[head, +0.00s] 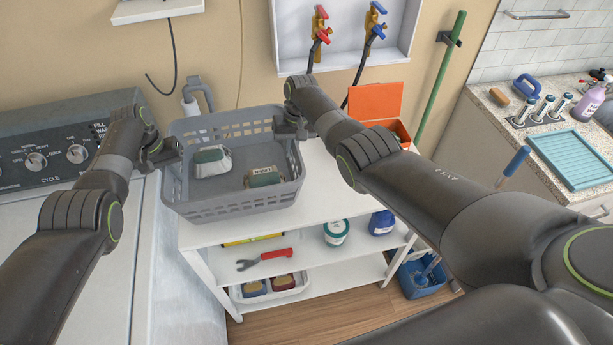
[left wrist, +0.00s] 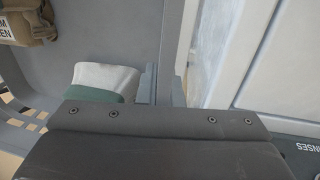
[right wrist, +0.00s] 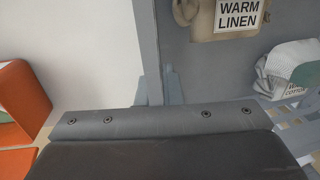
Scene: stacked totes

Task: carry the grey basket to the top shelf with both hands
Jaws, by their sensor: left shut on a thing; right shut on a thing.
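The grey basket (head: 235,207) is over the top shelf (head: 335,190) of a white shelf unit and looks roughly level. I cannot tell whether its base touches the shelf. Its left end reaches past the shelf's left edge. My left gripper (head: 172,152) is shut on the basket's left rim; the wall between its fingers shows in the left wrist view (left wrist: 163,88). My right gripper (head: 290,127) is shut on the right rim, also seen in the right wrist view (right wrist: 158,88). Inside lie a white-and-green bundle (head: 211,161) and a tan bundle (head: 264,177) labelled "WARM LINEN".
An orange open box (head: 376,101) stands on the top shelf right of the basket. A washing machine (head: 75,155) is close on the left. Lower shelves hold a red-handled wrench (head: 265,259), a white tub (head: 336,232) and a blue jar (head: 382,222). Taps (head: 320,25) are on the wall behind.

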